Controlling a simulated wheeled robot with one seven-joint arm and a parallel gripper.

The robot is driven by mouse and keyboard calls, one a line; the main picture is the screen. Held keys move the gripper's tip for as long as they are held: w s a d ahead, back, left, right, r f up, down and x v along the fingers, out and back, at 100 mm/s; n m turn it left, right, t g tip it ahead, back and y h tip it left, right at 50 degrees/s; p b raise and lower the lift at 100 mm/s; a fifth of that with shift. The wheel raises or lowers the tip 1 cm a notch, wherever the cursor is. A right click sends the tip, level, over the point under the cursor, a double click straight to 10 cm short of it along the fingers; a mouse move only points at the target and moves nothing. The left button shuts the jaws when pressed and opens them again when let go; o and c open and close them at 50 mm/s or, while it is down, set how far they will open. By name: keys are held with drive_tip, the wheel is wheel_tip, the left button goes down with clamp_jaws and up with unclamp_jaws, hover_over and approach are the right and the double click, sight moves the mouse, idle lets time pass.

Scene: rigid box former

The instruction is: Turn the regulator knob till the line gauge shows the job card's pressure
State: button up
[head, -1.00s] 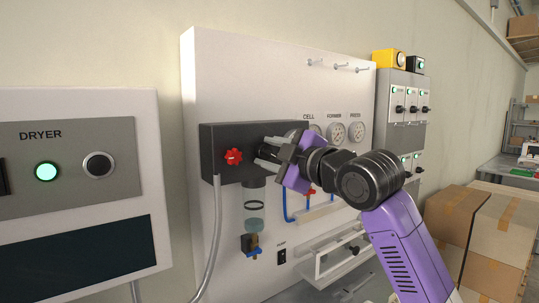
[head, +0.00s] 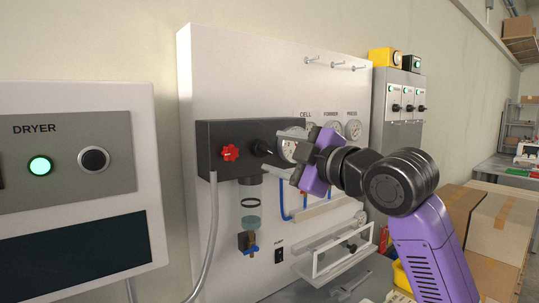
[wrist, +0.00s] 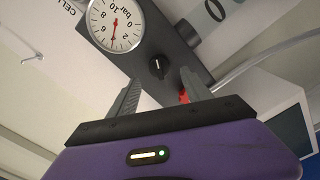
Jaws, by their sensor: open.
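The black regulator knob (head: 262,148) sticks out of the dark block in the head view. In the wrist view, the knob (wrist: 158,68) with a pale mark shows beyond and between my fingertips. My gripper (wrist: 159,80) is open and empty, apart from the knob; in the head view my gripper (head: 284,150) is to its right. The line gauge (wrist: 116,24) is a round white bar dial with a red needle; its exact reading is too small to tell. In the head view the gauge (head: 289,151) is partly hidden behind my fingers. I cannot make out a job card.
A filter bowl (head: 251,204) hangs below. Several small gauges (head: 332,129) are on the white panel behind my arm. The dryer box (head: 75,185) stands at left. Cardboard boxes (head: 497,233) stand at right.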

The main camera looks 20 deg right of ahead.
drive_tip(key=v, duration=0.3)
idle(1.6)
